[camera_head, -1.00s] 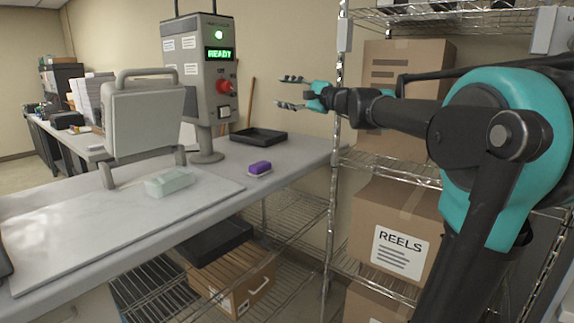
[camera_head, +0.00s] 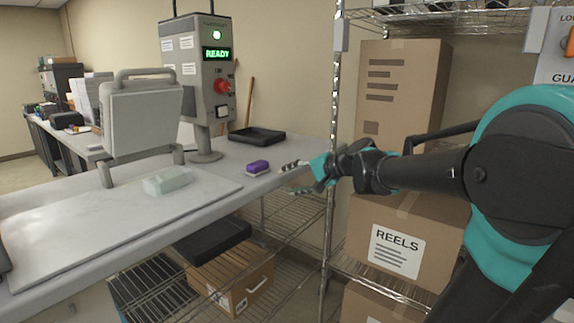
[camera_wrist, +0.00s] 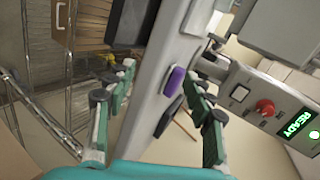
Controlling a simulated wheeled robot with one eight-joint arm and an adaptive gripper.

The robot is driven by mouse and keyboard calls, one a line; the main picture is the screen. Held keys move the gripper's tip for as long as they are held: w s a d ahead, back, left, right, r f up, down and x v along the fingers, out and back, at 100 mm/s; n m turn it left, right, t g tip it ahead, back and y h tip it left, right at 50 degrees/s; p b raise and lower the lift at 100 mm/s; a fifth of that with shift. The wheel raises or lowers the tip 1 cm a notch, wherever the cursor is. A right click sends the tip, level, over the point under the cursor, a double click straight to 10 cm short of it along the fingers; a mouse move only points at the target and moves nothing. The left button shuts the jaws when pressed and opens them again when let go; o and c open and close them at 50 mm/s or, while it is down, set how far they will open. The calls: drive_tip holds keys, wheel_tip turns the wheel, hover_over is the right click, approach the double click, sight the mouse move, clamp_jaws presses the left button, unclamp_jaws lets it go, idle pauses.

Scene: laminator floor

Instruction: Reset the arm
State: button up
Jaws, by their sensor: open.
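My gripper (camera_head: 293,178) is in the head view, at the right end of the bench, with its fingers pointing left. Its fingers are apart with nothing between them. My arm reaches in from the right, in front of the shelf rack. In the wrist view the open fingers of my gripper (camera_wrist: 160,115) frame the bench edge. A purple block with a pale base (camera_head: 258,167) lies on the bench just left of the fingertips, apart from them in the head view. The purple block also shows in the wrist view (camera_wrist: 175,80), between the fingers and beyond them.
The bench (camera_head: 225,205) carries a control box (camera_head: 198,75) reading READY, a grey panel with a handle (camera_head: 142,118), a pale green block (camera_head: 167,181) and a black tray (camera_head: 257,136). A wire rack with cardboard boxes (camera_head: 400,95) stands behind my arm. Wire shelves lie under the bench.

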drive_tip(key=s+d+f+n+g+h, duration=0.1)
drive_tip(key=s+d+f+n+h, duration=0.1)
drive_tip(key=s+d+f, duration=0.4)
drive_tip(key=s+d+f+n+g+h, duration=0.1)
drive_tip(key=s+d+f+h, duration=0.3)
drive_tip(key=s+f, duration=0.4)
drive_tip(key=s+d+f+n+g+h, duration=0.1)
drive_tip(key=s+d+f+h, duration=0.3)
drive_tip(key=f, duration=1)
drive_tip(key=s+d+n, duration=0.1)
drive_tip(key=s+d, duration=0.2)
drive_tip(key=shift+d+n, duration=0.3)
